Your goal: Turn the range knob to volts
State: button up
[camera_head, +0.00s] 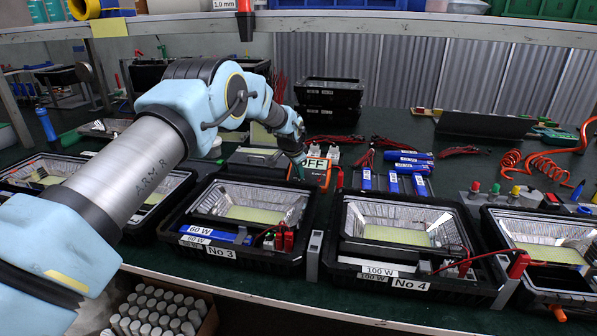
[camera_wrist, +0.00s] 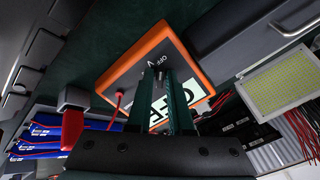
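In the head view my gripper (camera_head: 296,156) is at the meter's left side.
Floodlight housings No 3 (camera_head: 217,253) and No 4 (camera_head: 408,284) stand along the front edge. Blue-labelled parts (camera_head: 393,181) lie right of the meter. Stacked black housings (camera_head: 330,96) stand behind. The dark bench behind the blue parts has some free room.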

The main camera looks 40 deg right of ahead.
grip_shut()
jog(key=shift+f+n+b, duration=0.1)
jog(key=shift+n+b, duration=0.2)
jog(key=shift+b, duration=0.1)
jog(key=shift+f+n+b, duration=0.1)
jog(key=shift+n+b, duration=0.7)
jog(key=shift+b, duration=0.2)
jog(key=n+b, duration=0.2)
jog(key=n, duration=0.1)
jog(key=shift+s, duration=0.1)
jog(key=shift+n+b, duration=1)
jog(key=shift+n, duration=0.8)
jog(key=shift+r, duration=0.2)
jog(key=shift+o, duration=2.1)
grip_release()
